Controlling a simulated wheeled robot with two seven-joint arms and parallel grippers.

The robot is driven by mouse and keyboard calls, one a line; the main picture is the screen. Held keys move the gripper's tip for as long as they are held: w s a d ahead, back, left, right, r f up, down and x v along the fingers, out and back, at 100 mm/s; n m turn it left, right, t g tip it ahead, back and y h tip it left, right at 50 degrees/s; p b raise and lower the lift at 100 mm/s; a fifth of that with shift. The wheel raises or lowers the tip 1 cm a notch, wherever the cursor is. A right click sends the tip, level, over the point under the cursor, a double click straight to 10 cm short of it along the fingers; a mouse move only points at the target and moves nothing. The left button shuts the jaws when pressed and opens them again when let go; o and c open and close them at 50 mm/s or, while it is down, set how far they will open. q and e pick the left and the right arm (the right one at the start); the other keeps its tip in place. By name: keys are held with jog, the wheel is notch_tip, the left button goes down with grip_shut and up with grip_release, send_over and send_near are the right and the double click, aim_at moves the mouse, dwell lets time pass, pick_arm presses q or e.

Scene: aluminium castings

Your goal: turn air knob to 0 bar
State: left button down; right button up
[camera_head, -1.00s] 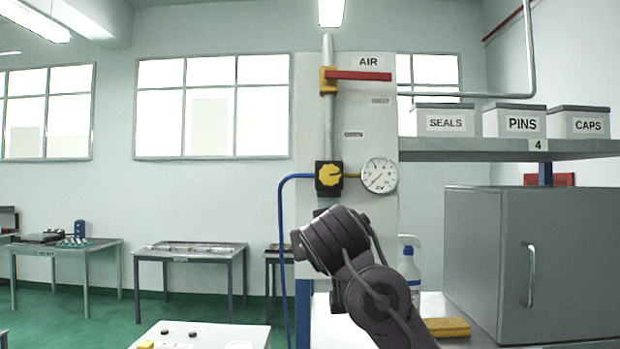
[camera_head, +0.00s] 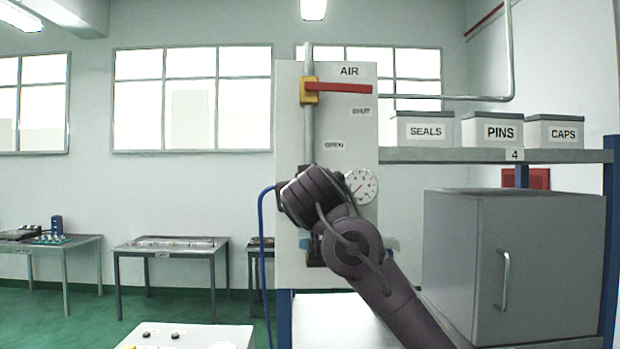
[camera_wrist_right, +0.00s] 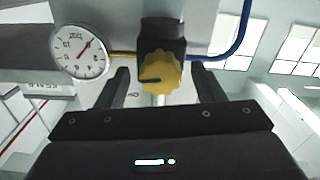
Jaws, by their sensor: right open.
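The yellow lobed air knob (camera_wrist_right: 160,72) sits on a black valve block (camera_wrist_right: 161,35) in the right wrist view. My arm hides the knob in the head view. My right gripper (camera_wrist_right: 163,80) is open, with one finger on each side of the knob; I cannot tell whether either finger touches it. The round white gauge (camera_head: 361,187) is on the panel right of my arm. It also shows upside down in the right wrist view (camera_wrist_right: 80,52), its red needle toward the upper right there; the value is too small to read. My left gripper is not in view.
The AIR panel (camera_head: 290,120) carries a red lever (camera_head: 340,87) lying horizontal on the pipe above. A blue hose (camera_head: 264,260) runs down the panel's left side. At right stand a grey cabinet (camera_head: 465,265) and a shelf (camera_head: 450,155) with labelled boxes.

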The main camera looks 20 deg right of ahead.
jog(key=shift+w, duration=0.15)
jog(key=shift+c, duration=0.4)
jog(key=c, duration=0.9)
jog(key=shift+n, duration=0.3)
jog(key=shift+f+n+b, duration=0.1)
jog(key=shift+n+b, duration=1.4)
jog(key=shift+n, duration=6.3)
